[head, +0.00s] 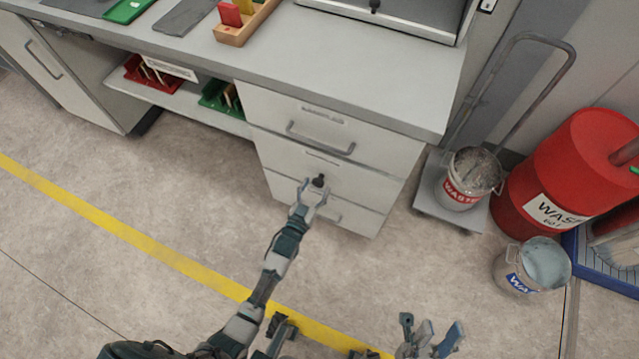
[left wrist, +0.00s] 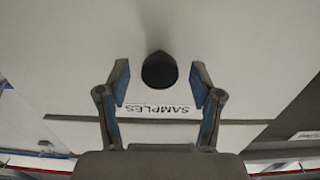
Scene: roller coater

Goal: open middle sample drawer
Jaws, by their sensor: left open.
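The middle sample drawer (head: 279,160) is the second of three pale drawer fronts in the cabinet under the counter, and it looks flush with the others. A dark round knob (left wrist: 159,70) stands on the pale front in the left wrist view, above a SAMPLES label (left wrist: 157,111) that reads upside down. My left gripper (head: 315,186) is in front of the middle drawer. In the wrist view its two blue-edged fingers (left wrist: 160,85) are open, one on each side of the knob, with gaps. My right gripper (head: 430,333) is at the bottom edge, fingers spread, away from the cabinet.
The top drawer (head: 285,115) has a grey bar handle and looks shut, as does the bottom drawer (head: 348,215). A trolley with a waste bucket (head: 463,190), a red waste drum (head: 555,165) and another bucket (head: 525,270) stand right. The floor before the drawers is clear.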

